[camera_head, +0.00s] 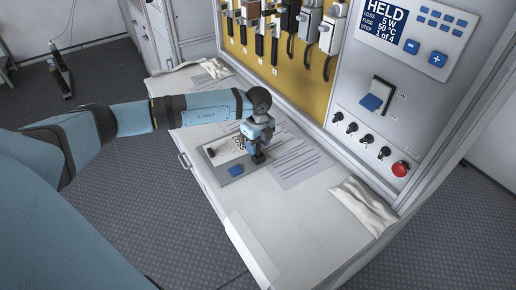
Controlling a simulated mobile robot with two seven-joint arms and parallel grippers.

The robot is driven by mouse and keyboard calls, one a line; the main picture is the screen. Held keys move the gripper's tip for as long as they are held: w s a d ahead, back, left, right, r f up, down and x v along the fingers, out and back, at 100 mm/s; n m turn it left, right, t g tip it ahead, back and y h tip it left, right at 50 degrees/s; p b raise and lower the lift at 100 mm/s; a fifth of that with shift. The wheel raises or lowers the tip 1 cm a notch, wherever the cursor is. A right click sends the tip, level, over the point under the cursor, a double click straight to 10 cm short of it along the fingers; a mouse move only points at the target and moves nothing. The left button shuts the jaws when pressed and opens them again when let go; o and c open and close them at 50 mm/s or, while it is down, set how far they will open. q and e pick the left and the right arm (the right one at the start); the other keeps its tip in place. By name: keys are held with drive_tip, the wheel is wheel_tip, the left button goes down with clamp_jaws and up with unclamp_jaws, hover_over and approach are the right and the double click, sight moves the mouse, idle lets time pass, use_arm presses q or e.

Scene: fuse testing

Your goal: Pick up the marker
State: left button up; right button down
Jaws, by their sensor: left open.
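I cannot clearly make out a marker; it may be hidden by my left gripper or too small to tell. My left gripper (258,158) points down over the right side of a grey board (222,175) on the white worktop. It is open, and I see nothing held in it. My right gripper is out of view.
White printed papers (290,165) lie right of the gripper. Crumpled cloths lie at the worktop's right (365,205) and back left (192,78). A panel with a blue switch (371,102), knobs and a red button (400,169) rises behind.

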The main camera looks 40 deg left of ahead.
use_arm(q)
drive_tip(key=shift+f, duration=0.45)
clamp_jaws()
drive_tip(key=shift+r, duration=0.15)
wheel_tip(320, 180, up, 20)
idle(0.3)
